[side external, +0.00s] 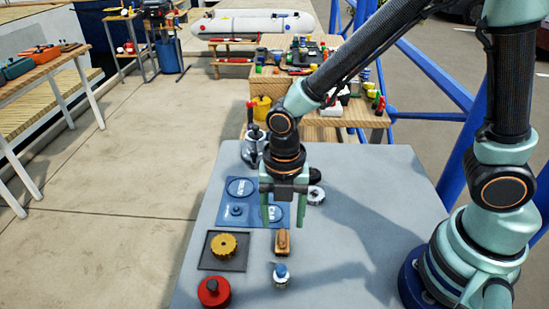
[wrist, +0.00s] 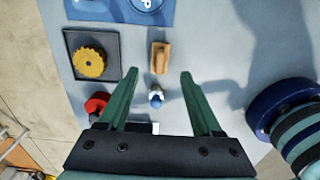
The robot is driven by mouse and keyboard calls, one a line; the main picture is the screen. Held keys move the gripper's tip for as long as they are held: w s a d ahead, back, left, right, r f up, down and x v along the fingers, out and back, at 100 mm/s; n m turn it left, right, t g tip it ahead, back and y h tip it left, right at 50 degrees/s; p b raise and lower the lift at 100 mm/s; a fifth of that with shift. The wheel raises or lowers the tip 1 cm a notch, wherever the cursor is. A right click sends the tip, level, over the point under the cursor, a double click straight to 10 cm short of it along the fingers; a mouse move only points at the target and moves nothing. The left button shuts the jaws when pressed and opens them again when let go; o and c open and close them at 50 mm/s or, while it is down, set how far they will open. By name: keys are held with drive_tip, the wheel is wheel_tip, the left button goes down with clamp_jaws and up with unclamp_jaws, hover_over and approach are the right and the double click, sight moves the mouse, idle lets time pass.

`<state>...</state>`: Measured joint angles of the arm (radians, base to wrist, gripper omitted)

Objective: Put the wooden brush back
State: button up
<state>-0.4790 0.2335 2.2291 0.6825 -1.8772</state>
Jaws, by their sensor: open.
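The wooden brush (side external: 282,242) is a small tan block with a darker part on top, lying on the grey table (side external: 350,240). It also shows in the wrist view (wrist: 160,57), ahead of the fingertips and roughly between their lines. My gripper (side external: 284,215) is open and empty, pointing down above the table, just behind the brush in the side view. In the wrist view, both green fingers of my gripper (wrist: 157,78) are spread with nothing between the tips. A blue mat (side external: 222,213) with printed circles and lettering lies behind, partly hidden by my gripper.
A yellow scalloped knob (side external: 223,245) sits on a dark square tray (side external: 240,262) left of the brush. A red round piece (side external: 214,291) and a small blue-topped piece (side external: 281,275) stand nearer. A metal pot (side external: 252,145) and round parts stand behind.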

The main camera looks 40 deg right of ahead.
sight(282, 235)
drive_tip(key=d+r+m+t, duration=0.2)
drive_tip(key=d+r+m, duration=0.5)
drive_tip(key=m, duration=0.6)
drive_tip(key=d+r+m+t, duration=0.3)
drive_tip(key=d+r+m, duration=0.5)
drive_tip(key=m, duration=0.6)
wheel_tip(282, 235, up, 2)
drive_tip(key=shift+s+r+t, duration=0.25)
drive_tip(key=shift+s+t, duration=0.05)
drive_tip(key=shift+s, duration=0.1)
